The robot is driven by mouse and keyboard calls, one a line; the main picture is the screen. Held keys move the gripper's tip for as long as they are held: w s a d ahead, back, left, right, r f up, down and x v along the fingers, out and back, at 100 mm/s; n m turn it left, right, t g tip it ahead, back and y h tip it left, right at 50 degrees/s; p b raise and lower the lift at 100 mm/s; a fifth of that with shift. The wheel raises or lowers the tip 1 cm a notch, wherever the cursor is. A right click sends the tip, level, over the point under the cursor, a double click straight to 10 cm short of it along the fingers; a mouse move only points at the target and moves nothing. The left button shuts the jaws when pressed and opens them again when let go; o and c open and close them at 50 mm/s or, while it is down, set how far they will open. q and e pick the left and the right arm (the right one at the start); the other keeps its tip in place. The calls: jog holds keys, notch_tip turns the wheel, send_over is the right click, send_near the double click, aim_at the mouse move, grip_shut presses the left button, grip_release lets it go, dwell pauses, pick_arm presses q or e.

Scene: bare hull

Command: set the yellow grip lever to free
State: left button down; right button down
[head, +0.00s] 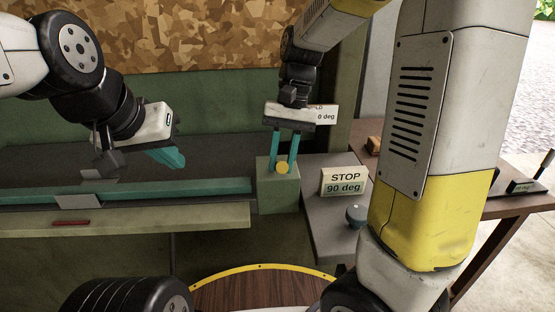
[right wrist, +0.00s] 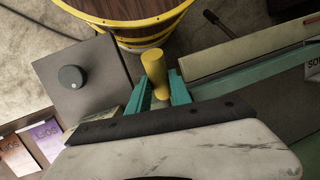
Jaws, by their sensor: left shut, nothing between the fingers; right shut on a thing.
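The yellow grip lever (head: 283,168) stands at the top of a green block (head: 278,194) near the middle of the head view. My right gripper (head: 284,160) points down with its teal fingers on either side of the lever and is shut on it. In the right wrist view the yellow lever (right wrist: 155,70) shows as a short rod between the teal fingers. My left gripper (head: 172,158) is shut and empty, over the dark bench to the left. A sign (head: 343,182) reads "STOP 90 deg". Another sign (head: 327,114), partly hidden by my right gripper, ends in "LD 0 deg". No "free" marking is legible.
A grey box with a round knob (head: 355,214) stands right of the green block. A wooden tub with a yellow rim (head: 265,285) is in front. A teal bar (head: 225,187) runs along the bench front. A brown table (head: 510,205) stands at right.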

jog(key=shift+w+r+g, duration=0.85)
jog(key=shift+w+g, duration=0.2)
jog(key=shift+w+r+g, duration=0.8)
jog(key=shift+w+g, duration=0.2)
jog(key=shift+g, duration=0.05)
